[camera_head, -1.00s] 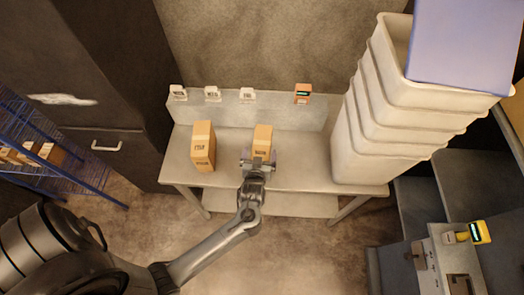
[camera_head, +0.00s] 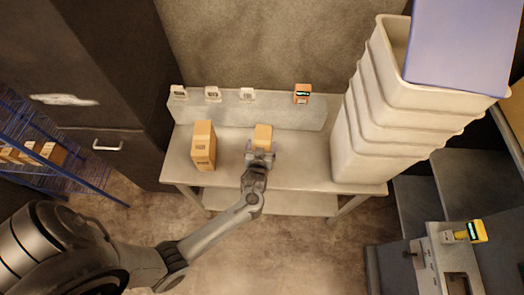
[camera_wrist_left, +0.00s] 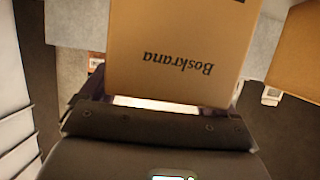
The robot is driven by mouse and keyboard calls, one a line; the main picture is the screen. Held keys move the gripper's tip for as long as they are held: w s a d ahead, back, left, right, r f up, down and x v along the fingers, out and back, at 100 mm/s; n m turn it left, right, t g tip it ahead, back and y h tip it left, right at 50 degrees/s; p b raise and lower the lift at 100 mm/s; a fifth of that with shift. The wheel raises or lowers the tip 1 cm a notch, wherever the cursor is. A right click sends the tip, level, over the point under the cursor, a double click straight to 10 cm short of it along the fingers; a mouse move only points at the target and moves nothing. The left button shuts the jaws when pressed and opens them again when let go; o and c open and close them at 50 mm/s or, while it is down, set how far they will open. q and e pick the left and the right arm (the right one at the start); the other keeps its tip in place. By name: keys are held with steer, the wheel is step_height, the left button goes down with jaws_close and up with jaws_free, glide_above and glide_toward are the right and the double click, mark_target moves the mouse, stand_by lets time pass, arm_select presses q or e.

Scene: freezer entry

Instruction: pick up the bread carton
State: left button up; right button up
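Two tan cartons stand upright on the bench. My left gripper (camera_head: 261,152) is at the front of the right carton (camera_head: 263,134) and hides its lower part. In the left wrist view this carton (camera_wrist_left: 175,45) reads "Boskrana" upside down and fills most of the space between the fingertips. The fingers look open around it, with a small gap on the left side. The other carton (camera_head: 203,146) stands apart to the left; its print is too small to read. I cannot tell by label which carton holds bread. My right gripper is not in view.
The grey bench (camera_head: 300,165) has free room between the right carton and a tall stack of white bins (camera_head: 375,125). Small white tags and an orange device (camera_head: 302,93) sit along the back ledge. A blue wire rack (camera_head: 45,165) stands at the far left.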

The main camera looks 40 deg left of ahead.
arm_select(q)
jaws_close()
steer(key=shift+r, duration=0.15)
steer(key=shift+r, duration=0.15)
